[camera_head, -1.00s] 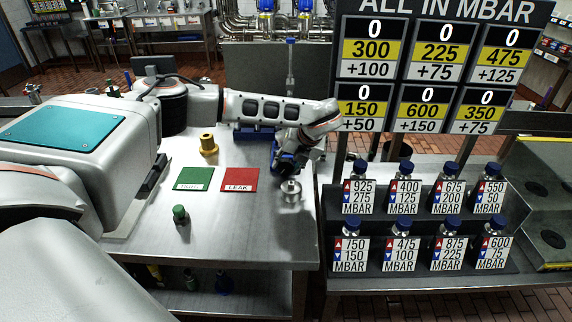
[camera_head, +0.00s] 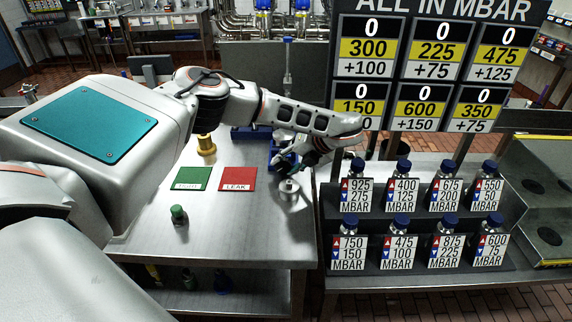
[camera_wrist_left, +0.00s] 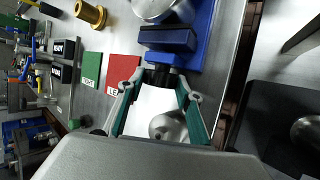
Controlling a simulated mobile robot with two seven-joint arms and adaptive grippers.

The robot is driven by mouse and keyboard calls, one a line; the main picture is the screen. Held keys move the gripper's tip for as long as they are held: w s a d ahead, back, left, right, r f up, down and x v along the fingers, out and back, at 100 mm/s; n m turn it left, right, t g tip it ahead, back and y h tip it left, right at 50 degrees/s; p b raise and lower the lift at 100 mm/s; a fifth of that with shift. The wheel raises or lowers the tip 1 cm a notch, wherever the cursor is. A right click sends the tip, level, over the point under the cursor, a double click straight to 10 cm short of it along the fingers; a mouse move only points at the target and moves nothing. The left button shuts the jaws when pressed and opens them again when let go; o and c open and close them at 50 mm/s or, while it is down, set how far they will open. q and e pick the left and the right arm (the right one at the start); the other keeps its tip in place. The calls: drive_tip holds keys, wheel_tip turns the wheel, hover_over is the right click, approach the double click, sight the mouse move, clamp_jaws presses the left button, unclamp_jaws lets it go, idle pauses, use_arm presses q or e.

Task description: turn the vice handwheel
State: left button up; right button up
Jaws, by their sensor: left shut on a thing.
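The blue vice (camera_wrist_left: 206,28) shows in the wrist view, with a dark blue jaw block (camera_wrist_left: 168,38) facing my fingers. In the head view the vice (camera_head: 244,134) is mostly behind my arm. The black handwheel (camera_wrist_left: 160,75) is at the vice's front and largely covered by my fingertips. My left gripper (camera_wrist_left: 163,80) is shut on it, with a fingertip on each side; in the head view the gripper (camera_head: 284,162) reaches down at the table's right side. A round silver part (camera_wrist_left: 155,8) is at the vice's far side. My right gripper is not in view.
A silver fitting (camera_head: 289,190) stands on the table close below my fingers. Green (camera_head: 194,179) and red LEAK (camera_head: 238,179) mats lie to the left, with a brass part (camera_head: 206,145) behind and a green-capped part (camera_head: 178,214) in front. A rack of labelled bottles (camera_head: 400,227) stands at right.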

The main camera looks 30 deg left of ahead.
use_arm(q)
drive_tip(key=o, duration=1.1)
drive_tip(key=v, duration=1.2)
